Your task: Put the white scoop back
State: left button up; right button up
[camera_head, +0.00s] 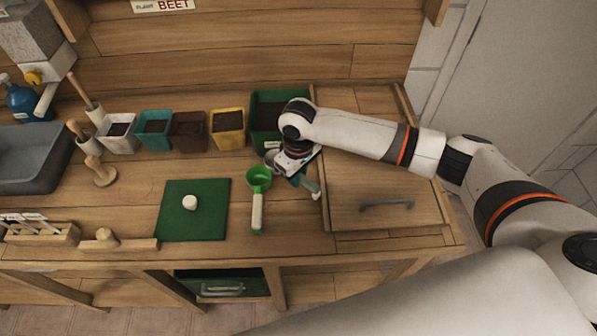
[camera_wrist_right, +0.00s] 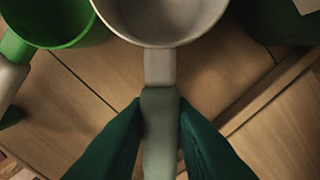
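The white scoop shows in the right wrist view, with its round pale bowl (camera_wrist_right: 165,18) at the top and its grey-green handle (camera_wrist_right: 160,125) running down between my fingers. My right gripper (camera_wrist_right: 160,110) has dark green fingers close against both sides of the handle; it looks shut on it. In the head view, my right gripper (camera_head: 303,178) is low over the bench, left of the wooden board, and largely hides the scoop. Whether the scoop touches the bench is hard to tell. My left gripper is not in view.
A green scoop (camera_head: 257,199) lies just left of my right gripper; its bowl also shows in the wrist view (camera_wrist_right: 52,38). A green mat (camera_head: 180,223) with a small white object (camera_head: 190,202) lies further left. Several soil-filled pots, including a yellow one (camera_head: 228,142), stand behind.

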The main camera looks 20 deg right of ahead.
jog(key=o, duration=0.4)
jog(key=shift+r, duration=0.1)
jog(key=shift+r, duration=0.3)
notch_tip(320, 180, up, 12)
jog(key=shift+r+b, duration=0.25)
jog(key=shift+b, duration=0.7)
